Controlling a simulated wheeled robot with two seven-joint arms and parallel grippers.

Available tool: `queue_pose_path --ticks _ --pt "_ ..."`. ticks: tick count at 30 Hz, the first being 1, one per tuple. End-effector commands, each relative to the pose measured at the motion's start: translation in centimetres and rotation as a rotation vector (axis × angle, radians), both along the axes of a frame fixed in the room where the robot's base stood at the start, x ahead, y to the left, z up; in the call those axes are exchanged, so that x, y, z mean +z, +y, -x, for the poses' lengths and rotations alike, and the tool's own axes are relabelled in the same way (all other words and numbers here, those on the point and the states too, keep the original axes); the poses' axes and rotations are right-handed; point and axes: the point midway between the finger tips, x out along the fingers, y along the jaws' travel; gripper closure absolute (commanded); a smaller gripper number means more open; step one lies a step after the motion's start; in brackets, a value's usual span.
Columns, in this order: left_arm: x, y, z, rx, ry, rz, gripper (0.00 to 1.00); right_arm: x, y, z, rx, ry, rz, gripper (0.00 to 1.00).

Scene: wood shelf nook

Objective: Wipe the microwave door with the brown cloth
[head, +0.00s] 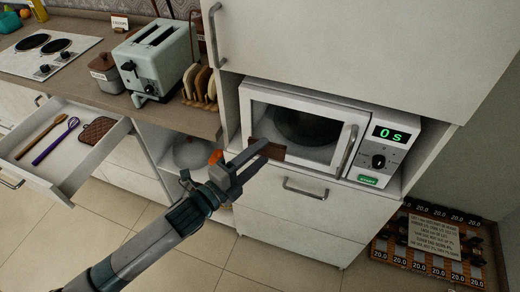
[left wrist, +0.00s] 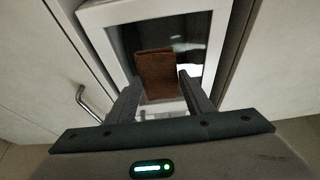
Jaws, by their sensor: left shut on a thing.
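The white microwave (head: 405,150) sits in a cabinet niche, its door (head: 318,157) closed with a dark window and a vertical handle at right. My left gripper (head: 262,150) is in front of the door's lower left part, shut on the brown cloth (head: 275,153). In the left wrist view the cloth (left wrist: 155,68) stands out past the fingers (left wrist: 160,86), in front of the door window (left wrist: 186,30). I cannot tell whether it touches the glass. My right gripper is in neither view.
An open drawer (head: 60,150) at left holds a wooden spoon, a purple whisk and a brown woven pad. A toaster (head: 158,60) and a toast rack (head: 200,87) stand on the counter. A drawer handle (head: 305,189) sticks out below the microwave. A rack of weights (head: 430,245) is at lower right.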

Motion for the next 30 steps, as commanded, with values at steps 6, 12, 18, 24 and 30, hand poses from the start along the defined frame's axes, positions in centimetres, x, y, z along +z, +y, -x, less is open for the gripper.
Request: queue_pose_path --ticks 6,12,18,24,30 --pt "0.0 0.0 0.0 0.0 -0.001 -0.001 0.74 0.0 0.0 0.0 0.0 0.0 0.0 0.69" --pt "0.0 0.2 0.4 0.0 0.001 -0.001 0.74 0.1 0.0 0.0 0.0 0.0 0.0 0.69" --pt "0.0 0.6 1.7 0.001 0.001 -0.001 0.74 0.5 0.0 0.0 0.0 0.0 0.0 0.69" --pt "0.0 0.9 2.8 0.001 0.0 -0.001 0.74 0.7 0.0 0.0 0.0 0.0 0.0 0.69" --pt "0.0 0.9 2.8 0.0 -0.001 -0.001 0.74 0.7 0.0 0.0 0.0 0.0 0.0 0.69"
